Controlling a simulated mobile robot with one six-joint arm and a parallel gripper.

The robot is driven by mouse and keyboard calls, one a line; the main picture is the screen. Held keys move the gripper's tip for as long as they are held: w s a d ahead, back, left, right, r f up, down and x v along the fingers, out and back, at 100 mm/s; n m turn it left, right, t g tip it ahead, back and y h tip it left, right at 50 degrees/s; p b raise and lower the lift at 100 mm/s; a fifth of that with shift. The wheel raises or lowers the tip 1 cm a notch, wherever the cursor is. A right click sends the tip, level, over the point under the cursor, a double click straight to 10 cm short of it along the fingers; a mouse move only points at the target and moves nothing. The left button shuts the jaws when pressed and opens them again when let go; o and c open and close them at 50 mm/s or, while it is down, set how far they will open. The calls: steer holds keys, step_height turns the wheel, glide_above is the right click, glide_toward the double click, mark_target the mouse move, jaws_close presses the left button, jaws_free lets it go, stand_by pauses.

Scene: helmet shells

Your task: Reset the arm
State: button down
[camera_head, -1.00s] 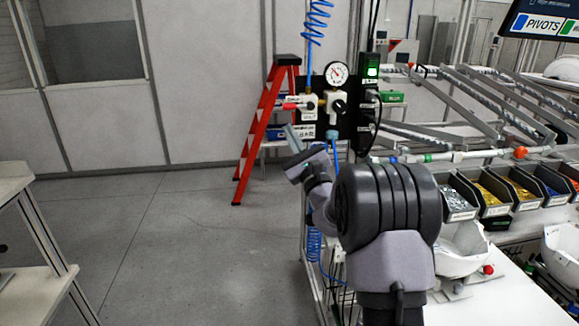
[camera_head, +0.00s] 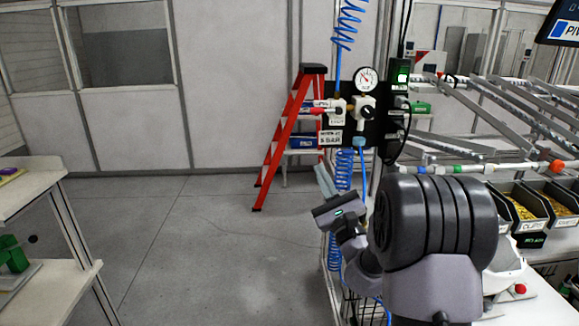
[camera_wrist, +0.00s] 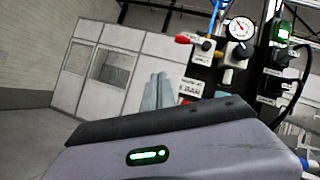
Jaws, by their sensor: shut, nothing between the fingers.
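My gripper (camera_head: 324,182) is out in front of my arm in the head view, left of the dark round joint of my arm. Its two pale fingers point up and to the left and lie together with nothing between them. In the wrist view the fingers (camera_wrist: 158,92) stand side by side above the dark edge of the gripper body. My arm hides part of the workbench behind it.
A red stepladder (camera_head: 287,140) stands behind the gripper. A panel with a pressure gauge (camera_head: 366,79) and blue coiled hose (camera_head: 347,45) is close by. Parts bins (camera_head: 522,208) and a white helmet shell (camera_head: 503,272) are at right. The floor (camera_head: 200,250) at left is clear.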

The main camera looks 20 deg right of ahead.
steer(key=s+a+n+g+y+b, duration=0.1)
steer(key=s+a+n+g+y, duration=0.35)
steer(key=a, duration=0.45)
steer(key=s+a+n+g+y, duration=0.4)
steer(key=a+n+y, duration=0.1)
steer(key=a, duration=0.4)
steer(key=s+a+n+g+y+b, duration=0.1)
steer(key=s+a+n+g+y, duration=0.35)
steer(key=a, duration=0.45)
steer(key=s+a+f+n+g+h+b, duration=0.1)
steer(key=s+a+f+n+g+h, duration=0.2)
steer(key=s, duration=0.4)
steer(key=s+a+f+n+g+h+b, duration=0.1)
steer(key=s+a+f+n+g, duration=0.15)
steer(key=s+f, duration=0.3)
steer(key=s+d+f+n+h, duration=0.2)
steer(key=s+d+f+h, duration=0.1)
steer(key=d, duration=0.3)
steer(key=s+d+f+n+h+b, duration=0.1)
steer(key=s+d+f+n+h, duration=0.2)
steer(key=s+d+h, duration=0.2)
steer(key=shift+s+d+f+h, duration=0.25)
steer(key=shift+s+d+h, duration=0.15)
steer(key=shift+s+d, duration=0.1)
steer(key=shift+t, duration=0.25)
